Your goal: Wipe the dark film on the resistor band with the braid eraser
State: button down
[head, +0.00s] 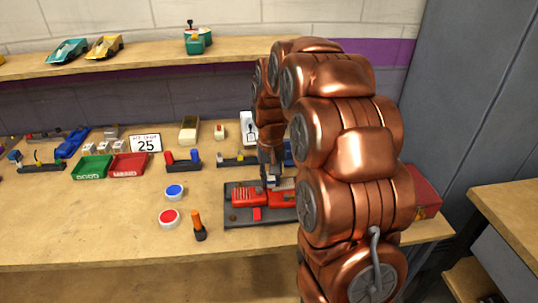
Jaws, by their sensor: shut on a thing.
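In the head view my gripper (271,180) points down over a red controller-like body (245,196) lying on a dark tray (240,219). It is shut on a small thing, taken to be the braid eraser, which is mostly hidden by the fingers. The gripper is at or just above the red body; I cannot tell whether the held thing touches it. A pale grey part shows beside the fingertips and may belong to the resistor band. The dark film cannot be made out at this size.
A red round button (169,217), a blue round button (174,192) and an orange-handled screwdriver (197,222) stand left of the tray. Green (91,170) and red (128,167) bins and a "25" sign (146,143) stand farther left. My arm hides the bench's right part. The front left bench is clear.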

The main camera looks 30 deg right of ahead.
jog(key=shift+r+p, duration=0.75)
jog(key=shift+r, duration=3.3)
